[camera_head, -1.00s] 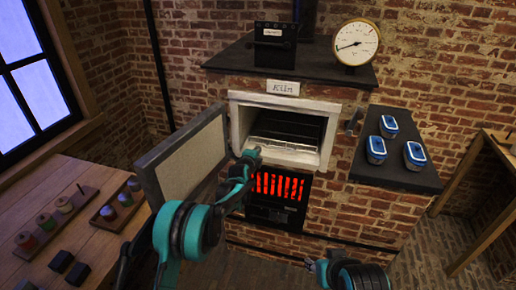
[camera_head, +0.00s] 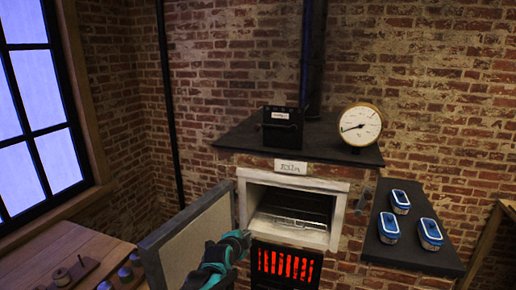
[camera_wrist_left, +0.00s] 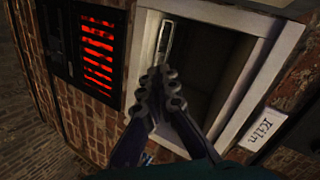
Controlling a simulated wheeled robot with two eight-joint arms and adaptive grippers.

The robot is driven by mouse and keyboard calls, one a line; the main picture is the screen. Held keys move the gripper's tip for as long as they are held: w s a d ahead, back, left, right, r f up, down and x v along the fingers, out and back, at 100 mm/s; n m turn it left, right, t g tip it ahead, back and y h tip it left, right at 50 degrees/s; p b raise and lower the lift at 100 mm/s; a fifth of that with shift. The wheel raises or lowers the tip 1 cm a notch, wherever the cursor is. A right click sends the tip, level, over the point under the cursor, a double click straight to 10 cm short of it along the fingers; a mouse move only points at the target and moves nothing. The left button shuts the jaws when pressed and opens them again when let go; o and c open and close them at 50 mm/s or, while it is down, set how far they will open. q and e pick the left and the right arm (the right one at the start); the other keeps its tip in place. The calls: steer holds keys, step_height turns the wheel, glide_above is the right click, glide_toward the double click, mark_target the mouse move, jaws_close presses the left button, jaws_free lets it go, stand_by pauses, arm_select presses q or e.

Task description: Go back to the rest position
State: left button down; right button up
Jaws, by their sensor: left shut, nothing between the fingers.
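My left gripper (camera_head: 240,238) is at the left side of the kiln's open mouth, close to the open door, in the head view. In the left wrist view its fingers (camera_wrist_left: 160,88) are together and empty, pointing across the kiln opening. The kiln (camera_head: 341,182) has a pale frame, a dark inside and a wire rack (camera_head: 292,226). Its grey door (camera_head: 190,237) stands swung open to the left. My right gripper is out of view.
Three blue-lidded containers (camera_head: 400,201) sit on a dark side shelf (camera_head: 440,262). A round gauge (camera_head: 360,124) and a black box (camera_head: 281,129) stand on the kiln top. A red glowing grate (camera_head: 286,263) lies below the opening. A wooden bench (camera_head: 40,262) is at the lower left.

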arm_select(q)
steer(key=s+a+r+n+g+y, duration=0.15)
steer(key=s+a+n, duration=0.25)
steer(key=s, duration=0.6)
steer(key=s+a+r+n+g, duration=0.15)
steer(key=s+a+n, duration=0.3)
steer(key=s, duration=0.55)
steer(key=s+a+f+n, duration=0.1)
steer(key=s+f+n, duration=0.1)
steer(key=s, duration=0.4)
steer(key=s+a+f+n+g+y, duration=0.1)
steer(key=s+a+f+n, duration=0.1)
steer(key=s, duration=0.4)
steer(key=s+a+f+n+g+y, duration=0.1)
steer(key=s+a+n, duration=0.1)
steer(key=s+n, duration=0.2)
steer(key=shift+s+a+f, duration=0.25)
steer(key=shift+s+f, duration=0.15)
steer(key=shift+s, duration=0.8)
